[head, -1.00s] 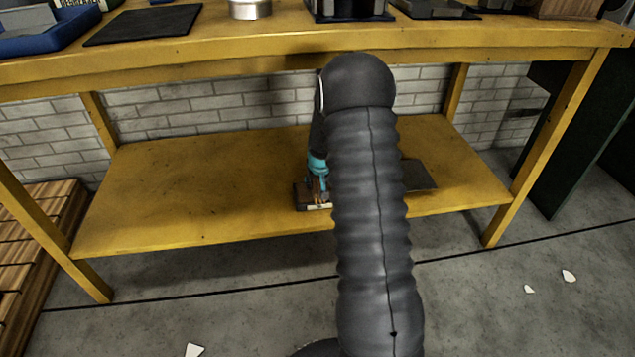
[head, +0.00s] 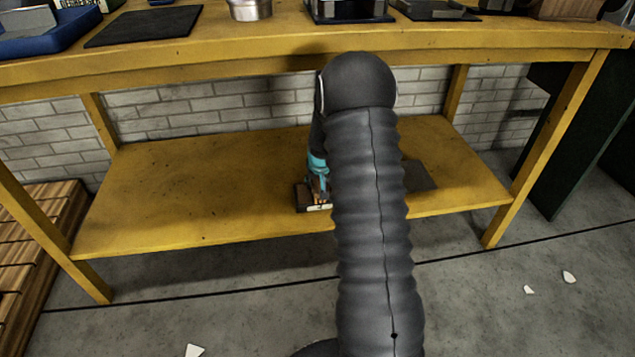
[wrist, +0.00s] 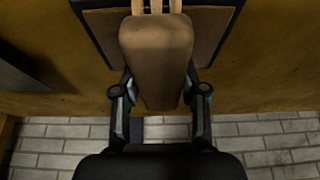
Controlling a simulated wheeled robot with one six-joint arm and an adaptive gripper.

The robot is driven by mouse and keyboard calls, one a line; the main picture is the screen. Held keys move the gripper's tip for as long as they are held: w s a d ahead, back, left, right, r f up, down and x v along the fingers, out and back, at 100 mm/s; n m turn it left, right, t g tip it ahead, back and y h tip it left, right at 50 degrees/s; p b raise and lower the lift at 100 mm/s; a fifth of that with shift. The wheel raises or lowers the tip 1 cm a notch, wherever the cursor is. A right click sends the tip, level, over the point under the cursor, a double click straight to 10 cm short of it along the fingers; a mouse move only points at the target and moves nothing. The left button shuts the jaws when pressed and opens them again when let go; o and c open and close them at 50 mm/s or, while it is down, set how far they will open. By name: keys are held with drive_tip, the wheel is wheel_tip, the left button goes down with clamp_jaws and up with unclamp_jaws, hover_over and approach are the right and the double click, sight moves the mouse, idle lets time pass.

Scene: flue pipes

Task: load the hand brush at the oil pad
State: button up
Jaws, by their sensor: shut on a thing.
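My gripper (wrist: 161,95) is shut on the brown hand brush (wrist: 157,48), with one finger on each side of its body. Pale prongs show at the brush's far end, at the top of the wrist view. Beneath the brush lies a brown pad in a dark frame, which looks like the oil pad (wrist: 212,35). I cannot tell whether the brush touches it. In the head view my gripper (head: 318,183) is low over the oil pad (head: 302,198) near the front edge of the lower shelf. My arm hides part of this.
The yellow lower shelf (head: 190,190) is clear on the left. A flat grey plate (head: 419,175) lies on it to the right of my arm. The bench top (head: 250,38) overhangs the shelf. A brick wall (head: 210,105) stands behind. A wooden pallet (head: 35,235) is at left.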

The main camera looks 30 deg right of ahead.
drive_tip(key=shift+r+p, duration=1.4)
drive_tip(key=shift+r, duration=1.8)
